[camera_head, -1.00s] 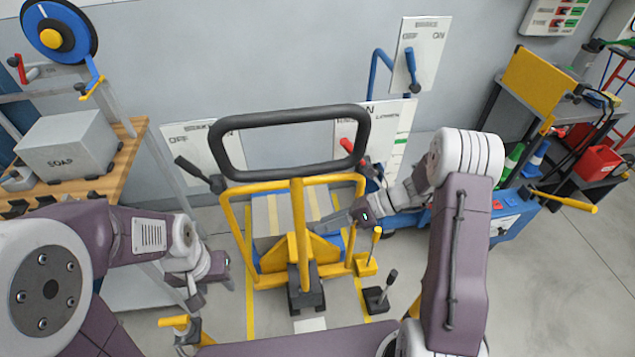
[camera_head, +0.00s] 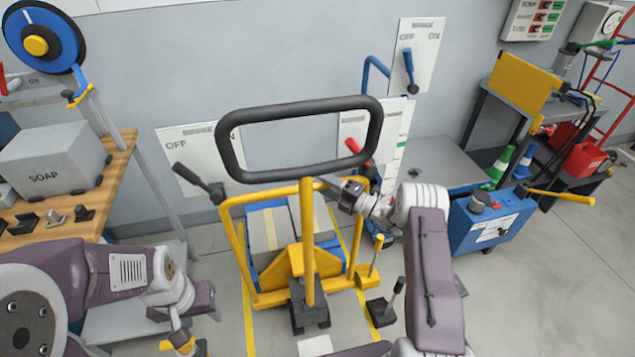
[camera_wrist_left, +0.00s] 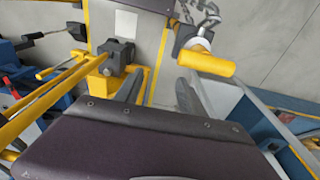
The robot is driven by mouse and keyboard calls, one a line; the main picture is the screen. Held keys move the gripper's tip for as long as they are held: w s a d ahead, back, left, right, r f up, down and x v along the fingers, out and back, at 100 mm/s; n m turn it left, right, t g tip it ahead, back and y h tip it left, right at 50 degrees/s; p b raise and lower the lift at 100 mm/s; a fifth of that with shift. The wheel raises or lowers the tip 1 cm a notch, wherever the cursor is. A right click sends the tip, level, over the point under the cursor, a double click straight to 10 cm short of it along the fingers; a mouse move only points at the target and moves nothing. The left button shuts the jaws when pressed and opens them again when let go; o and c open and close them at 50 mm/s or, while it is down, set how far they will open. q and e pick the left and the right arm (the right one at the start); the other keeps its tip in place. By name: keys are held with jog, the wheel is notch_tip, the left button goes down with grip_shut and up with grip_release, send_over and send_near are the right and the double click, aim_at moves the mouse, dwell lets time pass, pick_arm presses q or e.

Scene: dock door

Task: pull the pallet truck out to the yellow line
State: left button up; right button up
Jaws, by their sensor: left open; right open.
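The pallet truck has a yellow frame (camera_head: 308,245) and a black loop handle (camera_head: 298,110) on an upright yellow post. It stands near the middle of the head view with blue and grey boxes behind its post. Yellow floor lines (camera_head: 248,318) run beside it. My right gripper (camera_head: 328,184) is open just below the loop's lower right, close to the post top; I cannot tell if it touches. My left gripper (camera_head: 214,314) is low, left of the truck and apart from it. In the left wrist view its fingers (camera_wrist_left: 158,94) are open and empty.
A wooden bench with a soap box (camera_head: 52,165) stands at the left. Wall switch levers (camera_head: 200,182) stick out behind the truck. A blue cart with a yellow handle (camera_head: 490,218) is at the right. Small floor levers (camera_head: 381,308) stand right of the truck. Floor at the lower right is clear.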

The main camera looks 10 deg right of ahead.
jog(key=shift+w+a, duration=0.3)
jog(key=shift+w, duration=0.1)
jog(key=shift+r, duration=0.1)
grip_shut()
dwell(1.1)
